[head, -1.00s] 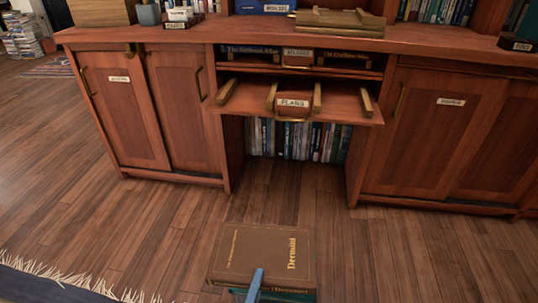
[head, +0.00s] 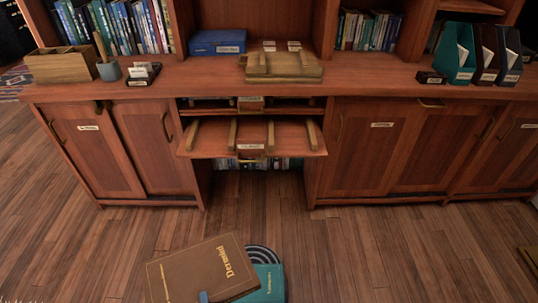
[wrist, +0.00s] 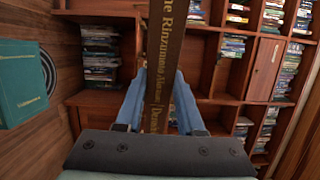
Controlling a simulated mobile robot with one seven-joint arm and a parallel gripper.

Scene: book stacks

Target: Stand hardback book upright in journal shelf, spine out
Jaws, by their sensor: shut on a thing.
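A brown hardback book with gold lettering (head: 200,272) is in the low front of the head view, cover up and turned at an angle. My gripper (head: 203,296) shows there only as a blue fingertip at the book's near edge. In the wrist view the blue fingers of my gripper (wrist: 162,90) are shut on the brown book (wrist: 166,50), with its lettered spine towards the camera. Shelves with upright books (head: 370,28) stand above the counter. I cannot tell which compartment is the journal shelf; the labels are too small to read.
A teal book (head: 268,284) lies partly behind the brown one. The wooden counter (head: 380,78) carries a blue box (head: 217,42), a wooden stack (head: 282,68), a pencil cup (head: 109,70) and magazine files (head: 488,55). A pull-out board (head: 205,146) juts out below. Floor in front is clear.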

